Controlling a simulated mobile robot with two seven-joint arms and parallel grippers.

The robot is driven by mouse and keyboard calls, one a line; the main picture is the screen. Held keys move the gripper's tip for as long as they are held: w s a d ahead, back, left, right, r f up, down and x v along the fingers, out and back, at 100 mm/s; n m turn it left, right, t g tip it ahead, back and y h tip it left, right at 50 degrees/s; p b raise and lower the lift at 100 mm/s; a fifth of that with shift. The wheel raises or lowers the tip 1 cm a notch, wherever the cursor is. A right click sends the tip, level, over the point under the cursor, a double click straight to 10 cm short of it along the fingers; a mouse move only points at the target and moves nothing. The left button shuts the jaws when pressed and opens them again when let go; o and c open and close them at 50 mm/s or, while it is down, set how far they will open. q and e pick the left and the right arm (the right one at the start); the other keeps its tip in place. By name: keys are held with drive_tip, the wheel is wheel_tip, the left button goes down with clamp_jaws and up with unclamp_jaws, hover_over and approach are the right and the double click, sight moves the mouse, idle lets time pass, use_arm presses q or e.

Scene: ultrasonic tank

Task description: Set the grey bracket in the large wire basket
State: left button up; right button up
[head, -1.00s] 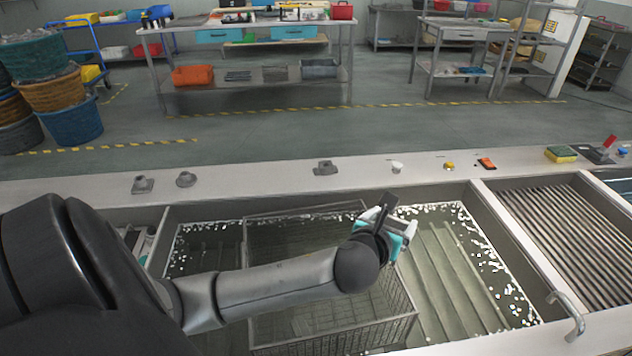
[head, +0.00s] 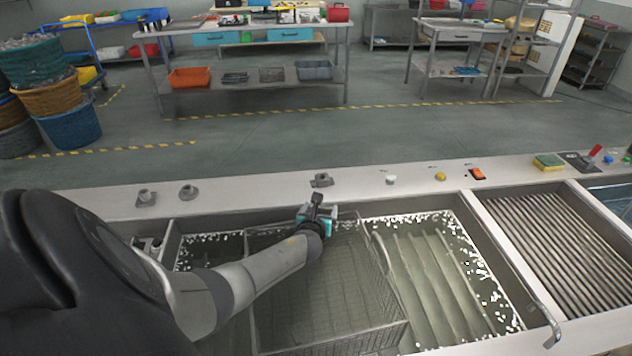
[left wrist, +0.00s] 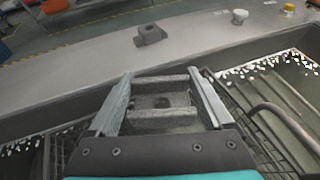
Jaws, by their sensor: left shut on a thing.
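My left gripper (head: 317,207) is above the far end of the large wire basket (head: 345,275), near the tank's back rim. In the left wrist view the left gripper (left wrist: 163,95) is shut on the grey bracket (left wrist: 163,102), a pale grey channel-like part held between the two fingers. The basket sits in the tank, and its mesh shows below and beside the fingers in the left wrist view (left wrist: 262,140). The bracket is largely hidden by the gripper in the head view. My right gripper is not in view.
The tank's back ledge (head: 250,195) carries grey fittings, including one just beyond the gripper (head: 322,180), and an orange switch (head: 477,174). Open liquid with white bubbles lies right of the basket. A ribbed drain board (head: 560,240) is farther right.

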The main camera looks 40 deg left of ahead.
use_arm(q)
drive_tip(key=b, duration=1.4)
hover_over(319, 261)
wheel_tip(319, 261, down, 16)
drive_tip(key=shift+f, duration=0.2)
wheel_tip(319, 261, down, 3)
drive_tip(key=shift+b, duration=1.25)
drive_tip(key=shift+f+b, duration=0.35)
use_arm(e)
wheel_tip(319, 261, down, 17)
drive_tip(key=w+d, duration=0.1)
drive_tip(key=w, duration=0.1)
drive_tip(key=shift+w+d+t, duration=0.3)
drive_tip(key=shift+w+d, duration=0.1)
use_arm(q)
drive_tip(key=shift+f, duration=0.15)
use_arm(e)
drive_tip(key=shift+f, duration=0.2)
use_arm(q)
drive_tip(key=o, duration=1.1)
drive_tip(key=shift+s, duration=0.1)
drive_tip(key=shift+o, duration=0.8)
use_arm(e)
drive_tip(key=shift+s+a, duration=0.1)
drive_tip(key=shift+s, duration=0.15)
